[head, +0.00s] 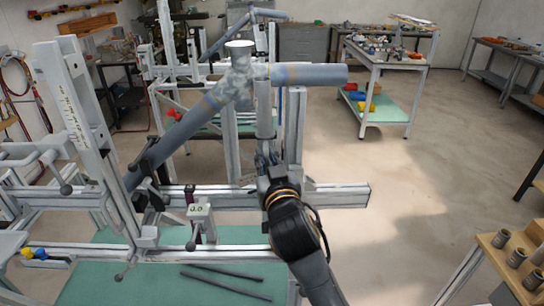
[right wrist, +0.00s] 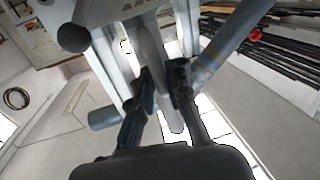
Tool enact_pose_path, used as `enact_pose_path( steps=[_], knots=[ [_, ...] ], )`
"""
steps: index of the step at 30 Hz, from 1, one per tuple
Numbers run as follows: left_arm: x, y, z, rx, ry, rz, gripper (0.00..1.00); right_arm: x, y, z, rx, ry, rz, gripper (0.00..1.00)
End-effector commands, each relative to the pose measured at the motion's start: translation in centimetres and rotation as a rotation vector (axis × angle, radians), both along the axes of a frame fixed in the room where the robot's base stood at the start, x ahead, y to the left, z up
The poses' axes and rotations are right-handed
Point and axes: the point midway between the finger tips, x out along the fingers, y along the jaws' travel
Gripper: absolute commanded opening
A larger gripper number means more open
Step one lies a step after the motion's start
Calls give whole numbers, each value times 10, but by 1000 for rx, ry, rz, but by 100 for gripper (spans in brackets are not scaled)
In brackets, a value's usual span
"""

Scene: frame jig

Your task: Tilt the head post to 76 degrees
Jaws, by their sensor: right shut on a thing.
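The frame jig has a pale horizontal beam (head: 335,195). A leaning pale post (head: 66,90) with a marked strip rises at its left. A grey upright bar (head: 264,110) stands near the middle beside a pale post (head: 297,125); I cannot tell which upright is the head post. My right gripper (head: 265,162) is shut on the lower part of this grey bar. In the right wrist view the bar (right wrist: 150,50) passes between the two dark fingers (right wrist: 162,92). Its angle is not readable. My left gripper is not in view.
Grey tubes meet at a mottled joint (head: 236,82), above and left of my right gripper; one tube (head: 310,74) sticks out right. A small block with a readout (head: 199,211) stands on the jig. Two dark rods (head: 225,280) lie on the green shelf below.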

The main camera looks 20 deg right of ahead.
Motion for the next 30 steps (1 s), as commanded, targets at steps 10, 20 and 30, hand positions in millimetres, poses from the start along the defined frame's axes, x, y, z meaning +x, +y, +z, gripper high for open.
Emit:
enact_pose_path(
  steps=[10,20,30],
  knots=[
    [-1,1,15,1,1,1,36,13,51,-4,-188,50,12,0],
    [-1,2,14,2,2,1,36,13,50,-1,-187,42,9,30],
    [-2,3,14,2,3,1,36,12,49,-4,-185,49,7,34]
  ],
)
